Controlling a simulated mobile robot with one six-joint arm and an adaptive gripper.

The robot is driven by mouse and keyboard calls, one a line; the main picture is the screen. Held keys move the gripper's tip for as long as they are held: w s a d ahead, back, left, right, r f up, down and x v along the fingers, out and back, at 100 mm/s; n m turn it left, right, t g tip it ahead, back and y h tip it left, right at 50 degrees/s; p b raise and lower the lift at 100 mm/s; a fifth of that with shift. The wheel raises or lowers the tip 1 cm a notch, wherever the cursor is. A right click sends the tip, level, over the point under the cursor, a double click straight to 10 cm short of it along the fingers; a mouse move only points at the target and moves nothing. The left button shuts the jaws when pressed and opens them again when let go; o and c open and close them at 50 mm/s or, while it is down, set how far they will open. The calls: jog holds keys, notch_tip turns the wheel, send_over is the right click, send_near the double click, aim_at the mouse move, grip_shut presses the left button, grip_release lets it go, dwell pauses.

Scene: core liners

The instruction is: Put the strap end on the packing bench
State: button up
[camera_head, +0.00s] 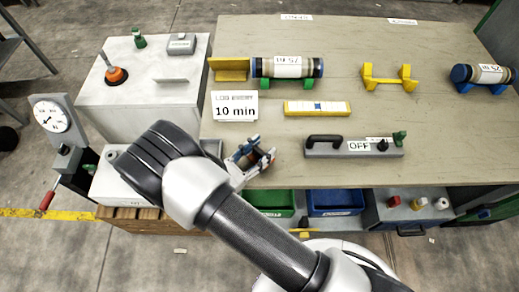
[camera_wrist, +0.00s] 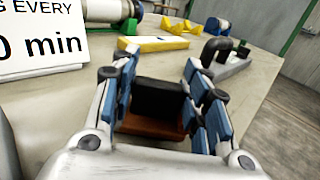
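My gripper (camera_head: 255,160) is at the front left edge of the wooden-topped bench (camera_head: 340,120). In the wrist view its blue-padded fingers (camera_wrist: 160,105) stand on both sides of a dark block with a brown-orange lower part (camera_wrist: 155,128), which looks like the strap end. The fingers appear shut on it. In the head view only small orange-brown bits show between the fingers, and the rest is hidden. I cannot tell whether the piece touches the bench top.
Close by are a "10 min" sign (camera_head: 235,107), a yellow block (camera_head: 317,108) and a grey "OFF" bar with a black handle (camera_head: 353,147). A labelled core tube (camera_head: 287,67) lies behind. A grey cabinet (camera_head: 145,85) stands left. Bare bench top lies between them.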

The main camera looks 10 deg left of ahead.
jog(key=o, duration=0.3)
jog(key=shift+o, duration=0.2)
jog(key=shift+r, duration=0.15)
jog(key=shift+s+a+r, duration=0.1)
jog(key=shift+s+a, duration=0.05)
jog(key=p+v, duration=0.2)
jog(key=v, duration=0.9)
jog(key=shift+s+a, duration=0.2)
jog(key=shift+s, duration=0.1)
